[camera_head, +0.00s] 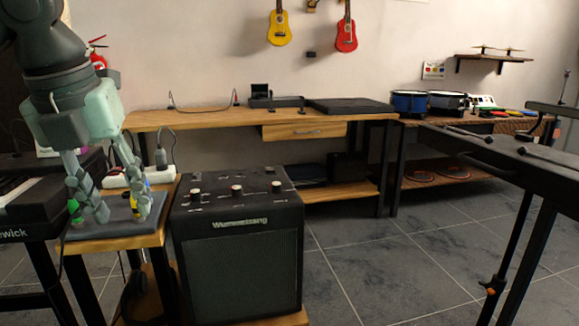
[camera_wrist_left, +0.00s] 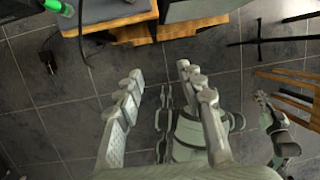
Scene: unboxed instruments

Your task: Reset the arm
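My left gripper (camera_head: 112,207) hangs from the left arm, pointing down over the small wooden side table with a grey pad (camera_head: 120,229). Its fingers are spread apart with nothing between them. In the left wrist view the open fingers (camera_wrist_left: 160,82) have only the tiled floor and parts of my own body beyond them. What looks like my right gripper (camera_wrist_left: 265,105) shows small at the right of that view; its finger opening is unclear. The right arm is not in the head view.
A black amplifier (camera_head: 240,245) stands right of the side table. A green object (camera_head: 74,207) and a power strip (camera_head: 150,176) are close by the left fingers. A keyboard (camera_head: 20,200) is at far left, a dark stand (camera_head: 500,165) at right. Open floor (camera_head: 400,265) lies between.

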